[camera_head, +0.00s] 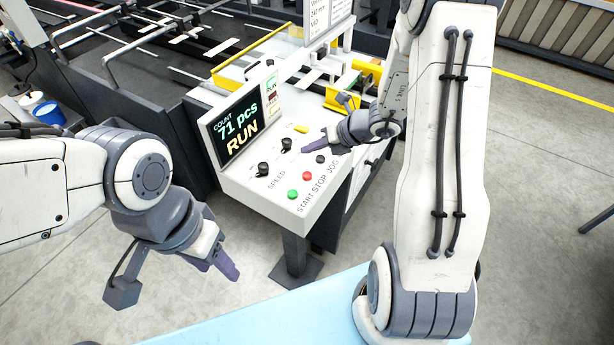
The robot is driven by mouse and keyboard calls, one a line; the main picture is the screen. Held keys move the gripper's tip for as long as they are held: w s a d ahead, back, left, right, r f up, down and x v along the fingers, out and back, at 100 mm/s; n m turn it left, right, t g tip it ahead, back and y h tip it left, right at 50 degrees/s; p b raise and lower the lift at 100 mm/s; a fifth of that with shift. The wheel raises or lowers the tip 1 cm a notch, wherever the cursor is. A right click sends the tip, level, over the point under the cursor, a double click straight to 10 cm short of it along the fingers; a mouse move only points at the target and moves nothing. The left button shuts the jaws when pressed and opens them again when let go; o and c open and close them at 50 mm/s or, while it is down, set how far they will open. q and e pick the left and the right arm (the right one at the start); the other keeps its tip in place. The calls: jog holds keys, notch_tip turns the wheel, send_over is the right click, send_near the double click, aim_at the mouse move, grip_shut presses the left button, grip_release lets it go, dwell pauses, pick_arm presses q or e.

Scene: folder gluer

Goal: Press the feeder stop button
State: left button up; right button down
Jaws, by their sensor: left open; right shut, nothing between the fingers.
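The control panel (262,189) has a red button (307,176) above the STOP label, between a green button (293,194) at START and a black button (320,159) by JOG. Its display (239,126) reads COUNT 71 pcs and RUN. My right gripper (308,149) is shut and empty, its dark fingertips over the panel, just behind the red button and left of the black one in the picture. I cannot tell how high above the panel they are. The red button is in plain view. My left gripper (226,267) is open and empty, in front of the panel and lower.
Black knobs (263,169) marked SPEED sit on the panel's left half. A yellow part (301,128) is at its back edge. The feeder machine with yellow guards (252,55) stands behind. A light blue surface (260,318) lies in front.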

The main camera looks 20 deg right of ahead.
aim_at(311, 177)
notch_tip(311, 177, down, 7)
jog(key=b, duration=0.6)
jog(key=shift+f, duration=0.15)
dwell(1.5)
jog(key=shift+f+b, duration=0.35)
jog(key=shift+f, duration=0.05)
jog(key=shift+f+b, duration=0.4)
jog(key=shift+f, duration=0.1)
dwell(0.5)
jog(key=shift+r, duration=0.1)
jog(key=shift+r+p, duration=0.8)
jog(key=shift+r, duration=0.05)
notch_tip(311, 177, up, 5)
jog(key=p, duration=0.4)
jog(key=shift+r+p, duration=0.1)
jog(key=shift+p, duration=0.2)
